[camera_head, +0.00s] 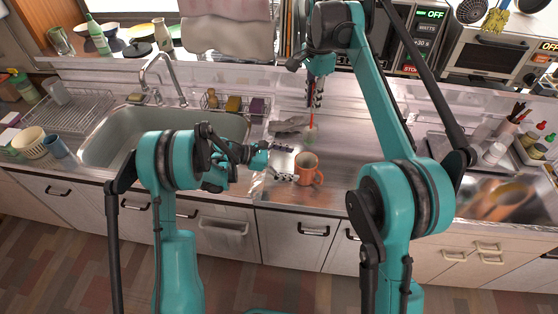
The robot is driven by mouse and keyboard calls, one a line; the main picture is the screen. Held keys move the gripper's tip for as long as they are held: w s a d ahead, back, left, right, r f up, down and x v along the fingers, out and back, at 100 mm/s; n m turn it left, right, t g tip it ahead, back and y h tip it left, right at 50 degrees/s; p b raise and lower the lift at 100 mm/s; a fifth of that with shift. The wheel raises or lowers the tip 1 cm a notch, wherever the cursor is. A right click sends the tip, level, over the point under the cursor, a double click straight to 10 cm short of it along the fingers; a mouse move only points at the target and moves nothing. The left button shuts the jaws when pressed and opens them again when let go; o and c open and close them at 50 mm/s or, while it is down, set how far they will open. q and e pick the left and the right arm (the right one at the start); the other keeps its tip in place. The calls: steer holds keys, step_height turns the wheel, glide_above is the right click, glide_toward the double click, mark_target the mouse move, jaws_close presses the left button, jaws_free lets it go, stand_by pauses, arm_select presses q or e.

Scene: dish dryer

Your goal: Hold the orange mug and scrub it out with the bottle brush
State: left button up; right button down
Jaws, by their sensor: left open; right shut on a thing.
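The orange mug (307,165) stands upright on the counter right of the sink, its handle toward the right. My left gripper (287,163) is open just left of the mug, fingers pointing at it. Whether a fingertip touches the mug is too small to tell. My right gripper (315,92) points down above the counter behind the mug, shut on the bottle brush (310,132). The brush hangs upright with a red handle and a pale head at its lower end. The head is behind the mug and outside it.
The steel sink (112,150) with its faucet (160,75) lies left. A grey cloth (289,125) lies behind the mug. A wire caddy with sponges (233,104) stands by the sink. A tray with jars (495,152) is right. Counter right of the mug is clear.

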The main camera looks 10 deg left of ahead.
mark_target(305, 165)
arm_select(q)
steer(key=x, duration=0.5)
steer(key=c, duration=1.6)
arm_select(e)
steer(key=shift+f, duration=8.4)
